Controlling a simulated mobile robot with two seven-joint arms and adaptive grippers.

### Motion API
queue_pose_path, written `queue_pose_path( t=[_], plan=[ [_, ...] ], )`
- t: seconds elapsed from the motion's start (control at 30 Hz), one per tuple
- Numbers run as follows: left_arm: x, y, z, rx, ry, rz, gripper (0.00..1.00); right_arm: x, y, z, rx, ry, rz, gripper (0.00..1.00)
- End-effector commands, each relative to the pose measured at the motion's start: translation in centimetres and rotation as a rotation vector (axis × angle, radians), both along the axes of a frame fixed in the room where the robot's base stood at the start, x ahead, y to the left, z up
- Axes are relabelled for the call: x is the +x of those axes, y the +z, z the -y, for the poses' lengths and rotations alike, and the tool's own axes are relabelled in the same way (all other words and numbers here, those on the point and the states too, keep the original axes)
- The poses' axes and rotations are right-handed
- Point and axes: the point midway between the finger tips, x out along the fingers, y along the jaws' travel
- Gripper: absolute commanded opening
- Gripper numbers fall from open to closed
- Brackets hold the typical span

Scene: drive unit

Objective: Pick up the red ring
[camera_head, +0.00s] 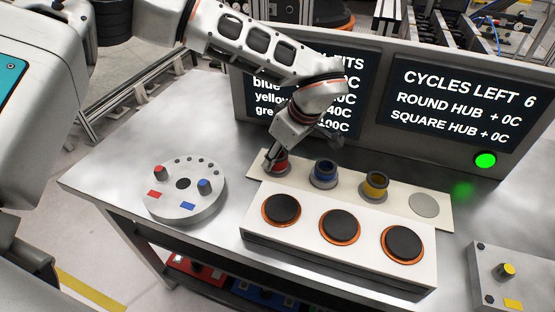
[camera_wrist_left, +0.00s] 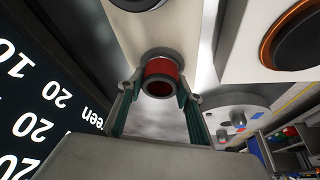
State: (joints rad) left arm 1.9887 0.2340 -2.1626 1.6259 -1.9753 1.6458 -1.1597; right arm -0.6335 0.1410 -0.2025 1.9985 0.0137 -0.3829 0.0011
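The red ring (camera_head: 278,165) sits at the left end of the pale strip (camera_head: 437,189) on the bench. It also shows in the left wrist view (camera_wrist_left: 160,72), with its dark opening facing the camera. My left gripper (camera_head: 271,160) reaches down over it from above. In the left wrist view its two green-sided fingers (camera_wrist_left: 160,91) stand one on each side of the ring, spread about its width. I cannot tell whether both fingertips touch it. The ring still rests at its place on the strip. My right gripper is in no view.
A box with black round pads (camera_head: 340,227) lies in front. A round plate with knobs (camera_head: 184,190) is at left. Screens (camera_head: 455,100) rise close behind.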

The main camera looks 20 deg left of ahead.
Motion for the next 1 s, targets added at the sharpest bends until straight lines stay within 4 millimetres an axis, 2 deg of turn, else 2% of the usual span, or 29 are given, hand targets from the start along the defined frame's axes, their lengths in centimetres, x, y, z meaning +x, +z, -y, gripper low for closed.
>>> queue_pose_path(
  t=[0.27, 0.47, 0.67, 1.0],
  plan=[
    [0.0, 0.1, 0.0, 0.000, 0.000, 0.000, 0.08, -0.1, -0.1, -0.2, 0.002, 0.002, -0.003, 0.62],
    [0.0, 1.3, 0.0, -0.001, -0.001, 0.002, 0.08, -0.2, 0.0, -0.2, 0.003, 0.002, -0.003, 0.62],
    [0.1, 4.8, 0.0, 0.000, 0.001, 0.006, 0.08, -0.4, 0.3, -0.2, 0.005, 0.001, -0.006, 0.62],
    [0.1, 14.2, 0.0, -0.001, 0.001, 0.007, 0.08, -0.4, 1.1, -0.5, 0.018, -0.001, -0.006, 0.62]
  ],
)
